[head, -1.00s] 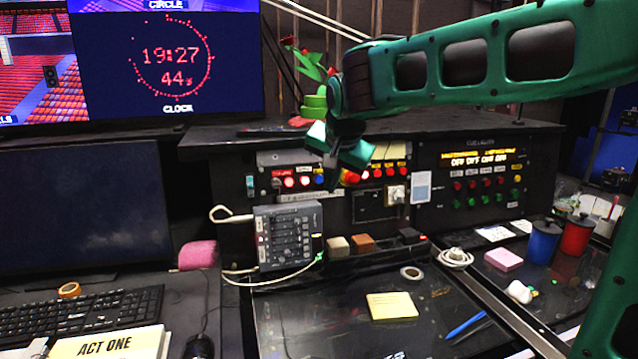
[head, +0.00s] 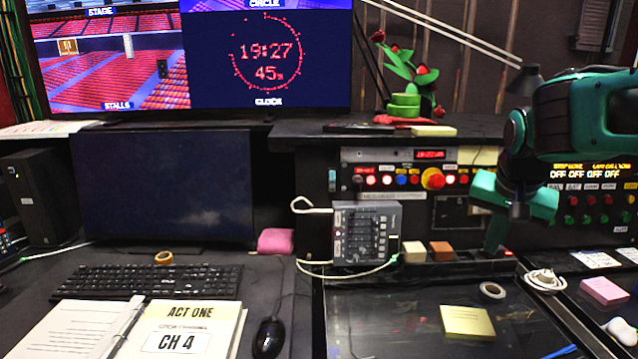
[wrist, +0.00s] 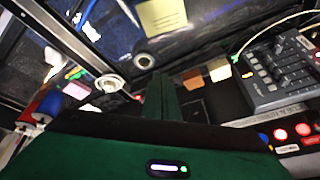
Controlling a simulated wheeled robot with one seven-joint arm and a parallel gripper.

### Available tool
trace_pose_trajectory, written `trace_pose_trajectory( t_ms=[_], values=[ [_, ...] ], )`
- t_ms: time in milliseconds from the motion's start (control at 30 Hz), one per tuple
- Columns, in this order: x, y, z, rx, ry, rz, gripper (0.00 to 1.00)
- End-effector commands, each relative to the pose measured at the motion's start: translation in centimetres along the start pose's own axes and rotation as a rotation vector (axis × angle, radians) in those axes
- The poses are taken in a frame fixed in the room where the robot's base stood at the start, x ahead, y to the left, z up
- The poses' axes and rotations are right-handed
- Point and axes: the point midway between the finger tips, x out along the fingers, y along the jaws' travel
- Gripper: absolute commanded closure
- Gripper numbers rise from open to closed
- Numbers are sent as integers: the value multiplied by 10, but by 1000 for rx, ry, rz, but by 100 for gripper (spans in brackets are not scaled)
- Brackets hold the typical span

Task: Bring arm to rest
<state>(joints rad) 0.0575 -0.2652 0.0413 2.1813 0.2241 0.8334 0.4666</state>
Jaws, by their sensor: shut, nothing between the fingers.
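My green arm reaches in from the right edge of the head view. My gripper (head: 494,240) is shut and empty, pointing down in front of the cue console, right of the lit button row. In the wrist view the gripper's closed fingers (wrist: 160,97) show at the middle, with nothing between them. The cue button panel has a large red button (head: 433,179) and smaller red, blue and yellow buttons. Its lit red buttons also show in the wrist view (wrist: 291,132). Part of the console is hidden behind my gripper.
A grey fader box (head: 367,235) with a cable stands left of my gripper. A white block (head: 414,252), an orange block (head: 441,251) and a tape roll (head: 493,291) lie below. A yellow note pad (head: 467,322) is on the dark desk. A desk lamp (head: 524,80) stands behind my arm.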

Motion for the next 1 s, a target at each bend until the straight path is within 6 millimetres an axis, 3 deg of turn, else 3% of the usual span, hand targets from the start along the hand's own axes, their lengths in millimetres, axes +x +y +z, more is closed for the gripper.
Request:
trace_pose_trajectory(
  t_ms=[33, 200, 300, 400, 600, 1000],
  values=[
    [4, 29, 13, -5, -31, 26, 100],
    [15, 113, 71, -47, -168, 85, 100],
    [20, 151, 110, -69, -251, 93, 100],
    [22, 176, 145, -91, -321, 86, 100],
    [24, 198, 184, -115, -397, 66, 100],
    [24, 200, 187, -118, -404, 64, 100]
  ],
)
